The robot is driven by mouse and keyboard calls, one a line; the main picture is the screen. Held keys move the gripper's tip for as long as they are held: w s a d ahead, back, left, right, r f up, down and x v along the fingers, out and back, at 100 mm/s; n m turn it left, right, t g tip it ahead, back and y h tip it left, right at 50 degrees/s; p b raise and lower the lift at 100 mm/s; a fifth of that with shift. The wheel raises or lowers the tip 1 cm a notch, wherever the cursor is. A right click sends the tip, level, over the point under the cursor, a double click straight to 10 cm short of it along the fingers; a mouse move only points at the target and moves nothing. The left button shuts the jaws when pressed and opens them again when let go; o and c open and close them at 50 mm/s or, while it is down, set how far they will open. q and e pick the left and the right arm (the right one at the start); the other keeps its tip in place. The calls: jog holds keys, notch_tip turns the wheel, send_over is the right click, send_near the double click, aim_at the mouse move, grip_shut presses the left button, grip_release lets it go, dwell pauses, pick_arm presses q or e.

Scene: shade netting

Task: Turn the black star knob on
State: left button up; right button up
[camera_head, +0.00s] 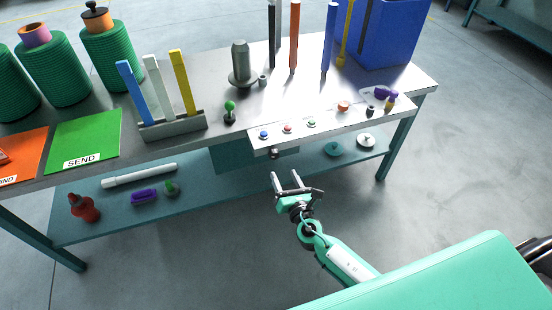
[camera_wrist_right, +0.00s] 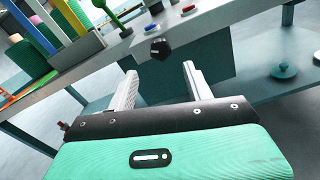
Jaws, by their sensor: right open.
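The black star knob (camera_head: 274,153) is on the front face of the white control panel (camera_head: 262,143), under its left part. It also shows in the right wrist view (camera_wrist_right: 160,48), dark and lobed, with a small pale mark. My right gripper (camera_head: 285,175) is open and empty, in front of the bench and a little below the knob in the head view. In the right wrist view its fingers (camera_wrist_right: 160,70) point toward the knob, which appears beyond the gap between the tips. The fingers look apart from the knob. My left gripper is not in view.
The panel top carries blue (camera_head: 264,135), red (camera_head: 287,128) and green (camera_head: 311,124) buttons, plus an orange one (camera_head: 343,106). A green ball lever (camera_head: 230,112) stands left of the panel. A lower shelf (camera_head: 232,193) lies under the bench. The floor in front is open.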

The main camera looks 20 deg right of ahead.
aim_at(275, 158)
jog(key=w, duration=0.8)
jog(key=shift+w+a, duration=0.15)
jog(key=shift+w, duration=0.1)
jog(key=c, duration=1)
